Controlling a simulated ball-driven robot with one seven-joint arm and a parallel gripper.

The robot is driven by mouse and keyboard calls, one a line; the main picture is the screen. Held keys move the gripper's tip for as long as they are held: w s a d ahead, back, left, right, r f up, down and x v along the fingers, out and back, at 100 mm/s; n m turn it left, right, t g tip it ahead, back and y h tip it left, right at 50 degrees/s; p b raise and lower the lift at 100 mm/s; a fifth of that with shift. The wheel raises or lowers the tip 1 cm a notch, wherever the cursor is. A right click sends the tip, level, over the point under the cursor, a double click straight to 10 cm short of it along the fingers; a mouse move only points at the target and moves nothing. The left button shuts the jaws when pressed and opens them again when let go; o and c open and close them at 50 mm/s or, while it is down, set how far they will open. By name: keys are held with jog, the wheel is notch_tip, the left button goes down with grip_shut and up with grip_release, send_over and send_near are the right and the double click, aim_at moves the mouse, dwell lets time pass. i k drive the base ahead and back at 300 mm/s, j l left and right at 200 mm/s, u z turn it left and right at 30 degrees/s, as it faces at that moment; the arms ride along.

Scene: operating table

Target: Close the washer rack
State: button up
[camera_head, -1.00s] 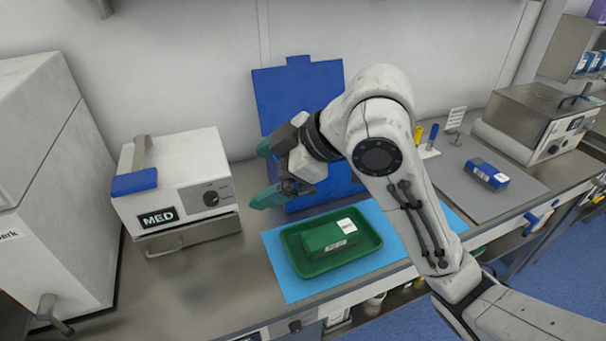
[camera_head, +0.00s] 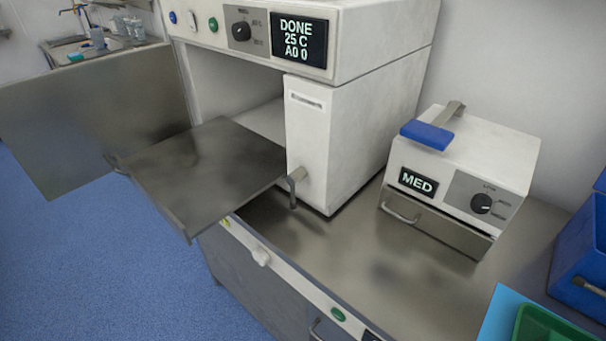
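The washer (camera_head: 235,65) is a white machine on the steel counter, at the top middle of the head view. Its display (camera_head: 300,42) reads DONE, 25 C, A0 0. The washer rack (camera_head: 205,170) is a flat, dark grey metal tray. It is pulled out of the washer's opening and juts past the counter's front edge, with its inner end at the opening. It looks empty. A large grey panel (camera_head: 95,115), which looks like the open washer door, stands out to the left of the rack and partly behind it. My gripper is out of view.
A white sealer-like device (camera_head: 455,175) marked MED, with a blue lever end, stands right of the washer. A handle (camera_head: 295,185) projects from the washer's right front. A green tray (camera_head: 550,325) on a blue mat is at the lower right. Blue floor (camera_head: 110,260) is clear at left.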

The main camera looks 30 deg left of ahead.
aim_at(196, 177)
jog(key=l+u, duration=0.1)
jog(key=u, duration=0.25)
jog(key=l+u, duration=0.1)
jog(key=u, duration=0.25)
jog(key=l+u, duration=0.1)
jog(key=u, duration=0.25)
